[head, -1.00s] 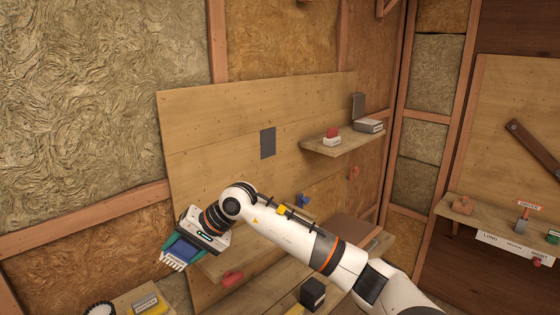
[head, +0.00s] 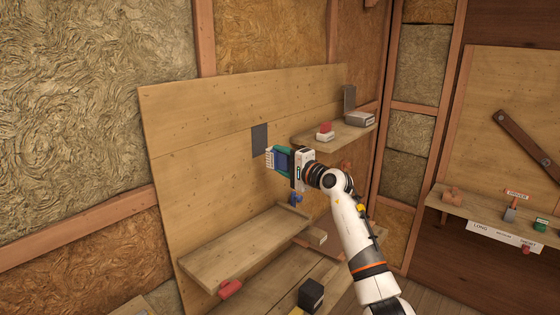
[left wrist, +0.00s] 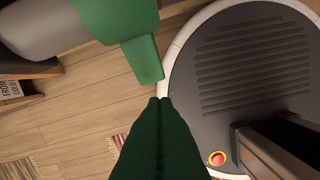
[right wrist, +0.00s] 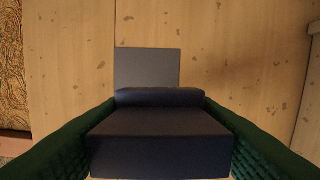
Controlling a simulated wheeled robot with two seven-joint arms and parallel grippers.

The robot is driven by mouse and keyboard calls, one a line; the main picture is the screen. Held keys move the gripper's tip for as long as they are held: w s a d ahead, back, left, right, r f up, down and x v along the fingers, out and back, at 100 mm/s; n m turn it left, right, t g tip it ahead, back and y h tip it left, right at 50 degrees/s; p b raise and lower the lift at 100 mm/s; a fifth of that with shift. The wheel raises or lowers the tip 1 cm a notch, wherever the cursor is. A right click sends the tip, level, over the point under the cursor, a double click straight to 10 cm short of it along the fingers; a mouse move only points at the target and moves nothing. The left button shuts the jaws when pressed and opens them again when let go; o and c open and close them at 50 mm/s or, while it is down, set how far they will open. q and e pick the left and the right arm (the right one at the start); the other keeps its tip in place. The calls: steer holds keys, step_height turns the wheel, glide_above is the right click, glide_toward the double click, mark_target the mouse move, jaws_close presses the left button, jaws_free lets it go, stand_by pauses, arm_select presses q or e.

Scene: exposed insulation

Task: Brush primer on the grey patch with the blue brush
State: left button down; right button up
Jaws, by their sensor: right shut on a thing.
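The grey patch (head: 260,139) is a dark upright rectangle on the wooden wall panel. My right gripper (head: 281,159) is shut on the blue brush (head: 284,162), with its pale bristles pointing left, just below and right of the patch in the head view. In the right wrist view the blue brush (right wrist: 160,140) fills the space between the green fingers, and the grey patch (right wrist: 147,67) shows just beyond it. I cannot tell whether the bristles touch the panel. My left gripper (left wrist: 160,100) shows only in the left wrist view, shut and empty above the floor.
A shelf (head: 345,137) with a red-topped block (head: 324,132) and grey boxes is right of the patch. A lower wooden tray-like shelf (head: 240,250) is below, with a red item (head: 230,288) at its front. A black box (head: 311,294) stands lower right.

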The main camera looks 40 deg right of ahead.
steer(key=shift+w+r, duration=0.1)
steer(key=shift+w, duration=0.3)
steer(key=w, duration=0.4)
steer(key=shift+w+a+p, duration=0.3)
steer(key=shift+w+a, duration=0.05)
steer(key=shift+w+b, duration=0.6)
steer(key=shift+w, duration=0.4)
